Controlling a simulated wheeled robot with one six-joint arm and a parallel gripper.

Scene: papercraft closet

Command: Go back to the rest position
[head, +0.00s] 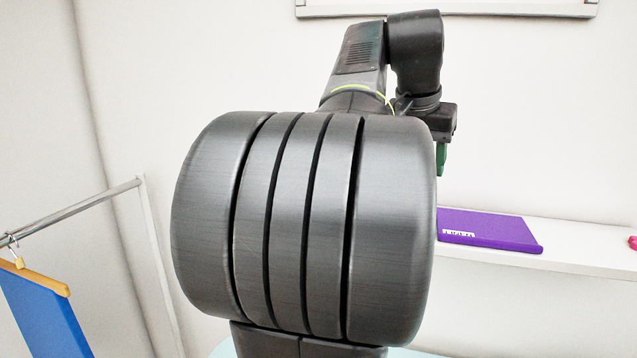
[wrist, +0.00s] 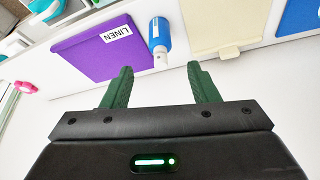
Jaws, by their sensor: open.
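My gripper (wrist: 160,88) shows in the wrist view with its two green fingers spread apart and nothing between them. In the head view my arm fills the middle, and only a bit of a green finger (head: 441,160) shows at its right side; the rest is hidden. The gripper is raised in front of the wall, above the level of the white shelf (head: 580,258).
A purple box lid marked LINEN (wrist: 95,50) lies on the shelf; it also shows in the head view (head: 490,230). A blue bottle (wrist: 160,36), a cream folder (wrist: 222,25) and a pink item (wrist: 24,87) are nearby. A metal rail (head: 75,210) holds a blue hanging piece (head: 45,310) at left.

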